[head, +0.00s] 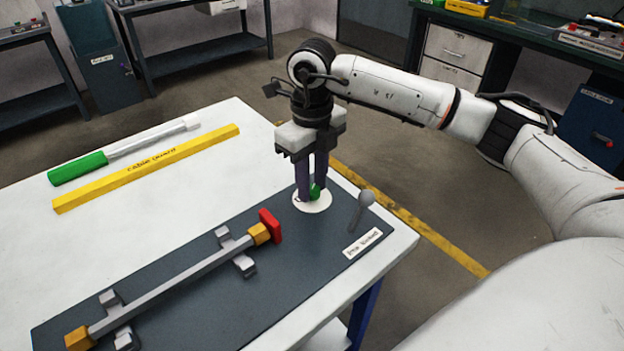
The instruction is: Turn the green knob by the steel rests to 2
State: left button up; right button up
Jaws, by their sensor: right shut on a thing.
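The green knob (316,192) sits on a round white dial (313,206) near the far right corner of a dark board. My right gripper (313,190) points straight down with its fingers around the knob, shut on it. The fingers hide most of the knob and part of the dial, so the setting and numbers cannot be read. The steel rests (238,255) and a second pair (118,321) hold a grey bar (170,292) with orange blocks and a red end. My left gripper is not in view.
A grey ball-topped lever (366,198) stands just right of the dial, beside a label (362,243). A yellow cable guard (150,167) and a green-handled tube (78,168) lie on the white table (180,215) at left. The table's right edge is close to the dial.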

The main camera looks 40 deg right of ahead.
aim_at(312, 189)
jog(key=shift+m, duration=0.4)
jog(key=o, duration=1.1)
jog(key=shift+c, duration=0.2)
notch_tip(312, 189, up, 10)
jog(key=shift+r, duration=0.2)
